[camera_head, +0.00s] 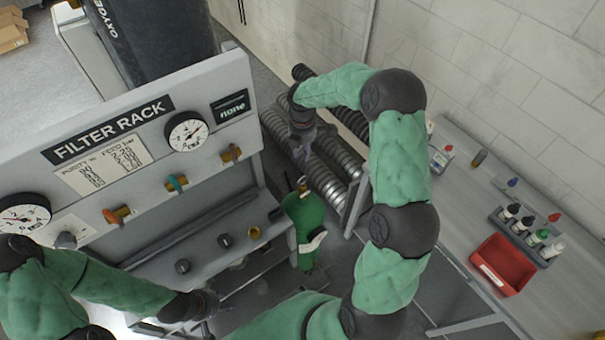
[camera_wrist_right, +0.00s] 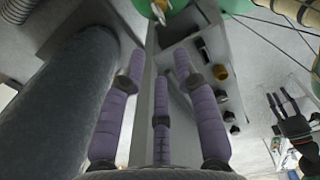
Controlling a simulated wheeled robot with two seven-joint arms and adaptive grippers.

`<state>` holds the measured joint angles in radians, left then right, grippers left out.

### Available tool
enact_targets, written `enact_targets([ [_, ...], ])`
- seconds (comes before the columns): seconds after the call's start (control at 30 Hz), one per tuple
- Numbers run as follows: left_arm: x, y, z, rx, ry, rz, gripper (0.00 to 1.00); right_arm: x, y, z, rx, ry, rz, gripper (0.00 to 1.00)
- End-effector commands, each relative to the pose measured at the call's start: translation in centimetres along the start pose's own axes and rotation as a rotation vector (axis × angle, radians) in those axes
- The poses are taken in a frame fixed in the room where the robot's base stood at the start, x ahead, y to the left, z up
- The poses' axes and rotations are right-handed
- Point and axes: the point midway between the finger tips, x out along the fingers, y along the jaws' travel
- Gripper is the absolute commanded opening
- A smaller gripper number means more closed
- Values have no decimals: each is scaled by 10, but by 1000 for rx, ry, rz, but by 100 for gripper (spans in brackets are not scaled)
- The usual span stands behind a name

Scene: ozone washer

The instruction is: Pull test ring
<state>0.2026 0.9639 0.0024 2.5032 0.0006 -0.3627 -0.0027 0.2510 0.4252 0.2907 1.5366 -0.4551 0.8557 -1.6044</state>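I cannot make out a test ring for sure. A green cylinder (camera_head: 307,222) with a brass fitting (camera_head: 302,186) on top stands at the right end of the filter rack. My right gripper (camera_head: 301,156) points down just above this fitting, apart from it. In the right wrist view its purple fingers (camera_wrist_right: 160,90) are spread and hold nothing. The green cylinder (camera_wrist_right: 185,10) and a small metallic fitting (camera_wrist_right: 160,10) show at that view's top edge. My left gripper (camera_head: 217,304) is low by the rack's front; in the wrist view (camera_wrist_right: 284,104) its fingers are spread and empty.
The filter rack (camera_head: 120,200) carries gauges, coloured valves and a ledge with dark knobs (camera_head: 225,240). Ribbed hoses (camera_head: 335,165) lie behind the cylinder. A bench at right holds a red tray (camera_head: 503,266) and a rack of small bottles (camera_head: 530,236).

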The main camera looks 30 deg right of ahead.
Motion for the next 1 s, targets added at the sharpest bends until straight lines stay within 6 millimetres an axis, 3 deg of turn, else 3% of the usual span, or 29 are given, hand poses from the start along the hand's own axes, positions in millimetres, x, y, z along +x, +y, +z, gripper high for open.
enact_targets([
  [0.3,0,0,0,0,0,0,40,-62,1,0,0,-1,5,31],
  [0.5,0,0,0,0,0,0,40,-93,1,0,0,-1,3,31],
  [0.7,0,0,0,0,0,0,40,-107,0,0,-1,1,0,31],
  [1.0,0,0,0,0,0,0,40,-108,0,0,0,0,-1,31],
])
